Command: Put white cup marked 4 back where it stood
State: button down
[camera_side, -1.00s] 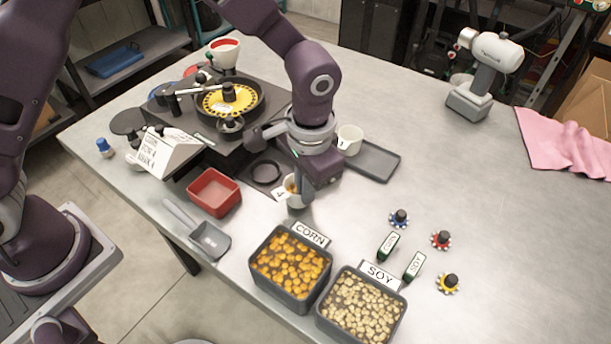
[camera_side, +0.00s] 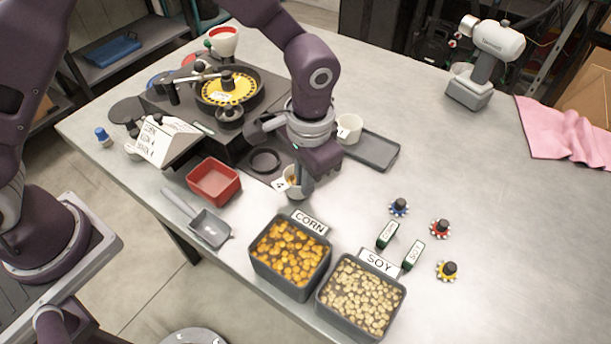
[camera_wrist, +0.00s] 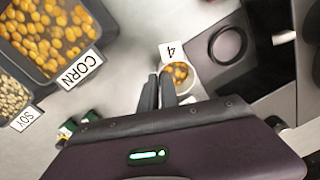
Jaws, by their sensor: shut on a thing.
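The white cup marked 4 (camera_side: 295,185) holds some orange-yellow kernels. It also shows in the wrist view (camera_wrist: 187,84), with its "4" tag facing away from my gripper. My gripper (camera_side: 304,178) is shut on the cup's near side; in the wrist view its two fingers (camera_wrist: 159,88) meet at the cup's edge. The cup looks upright, beside a dark pad with a raised ring (camera_side: 265,161); the ring (camera_wrist: 228,45) is empty. I cannot tell whether the cup's base touches the table.
The corn bin (camera_side: 254,268) and soy bin (camera_side: 322,311) stand in front. A red tray (camera_side: 213,181) and a grey scoop (camera_side: 209,230) lie to the left. The seed meter (camera_side: 230,90) is behind.

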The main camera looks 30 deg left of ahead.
jog(key=shift+f, duration=0.15)
jog(key=c, duration=1.3)
grip_release()
jog(key=shift+r, duration=3)
